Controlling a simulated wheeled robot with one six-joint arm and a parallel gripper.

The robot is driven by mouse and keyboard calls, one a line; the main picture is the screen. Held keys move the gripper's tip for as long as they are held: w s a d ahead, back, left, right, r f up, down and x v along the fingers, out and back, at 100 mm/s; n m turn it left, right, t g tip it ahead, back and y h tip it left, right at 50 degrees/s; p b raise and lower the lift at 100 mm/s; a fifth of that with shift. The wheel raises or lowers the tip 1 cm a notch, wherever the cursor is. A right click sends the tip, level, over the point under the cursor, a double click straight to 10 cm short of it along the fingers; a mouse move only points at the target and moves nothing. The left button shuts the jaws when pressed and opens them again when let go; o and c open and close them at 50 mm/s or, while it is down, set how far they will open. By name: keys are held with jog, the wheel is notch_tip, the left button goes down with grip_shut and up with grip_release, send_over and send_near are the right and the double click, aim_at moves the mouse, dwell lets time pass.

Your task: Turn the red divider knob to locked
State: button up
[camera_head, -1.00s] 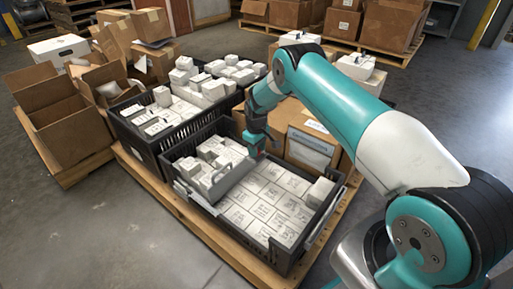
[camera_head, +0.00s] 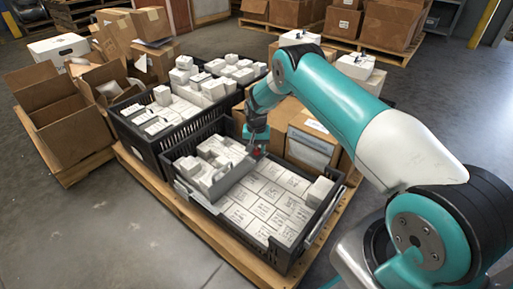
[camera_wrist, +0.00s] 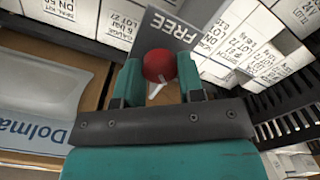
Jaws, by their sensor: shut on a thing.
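The red divider knob (camera_wrist: 159,66) sits between the two teal fingers of my gripper (camera_wrist: 160,80) in the wrist view. A white pointer mark shows on it at the lower edge. A grey plate reading "FREE" (camera_wrist: 168,30) stands just beyond the knob. In the head view, my gripper (camera_head: 256,140) is at the far edge of the near black crate (camera_head: 283,262), with a bit of the red knob (camera_head: 257,151) showing below it. The grey divider (camera_head: 233,178) stands across this crate among white boxes. No word for locked is visible.
A second black crate (camera_head: 150,158) of white boxes stands behind on the same wooden pallet (camera_head: 190,228). A cardboard box with a label (camera_head: 310,146) is right beside my gripper. Open cartons (camera_head: 66,120) stand at the left. Grey floor is clear in front.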

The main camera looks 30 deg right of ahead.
aim_at(257, 149)
jog(key=shift+d+m, duration=0.1)
jog(key=shift+m, duration=1.4)
jog(key=o, duration=0.9)
notch_tip(257, 149, up, 17)
jog(key=p, duration=0.6)
jog(key=shift+r, duration=0.15)
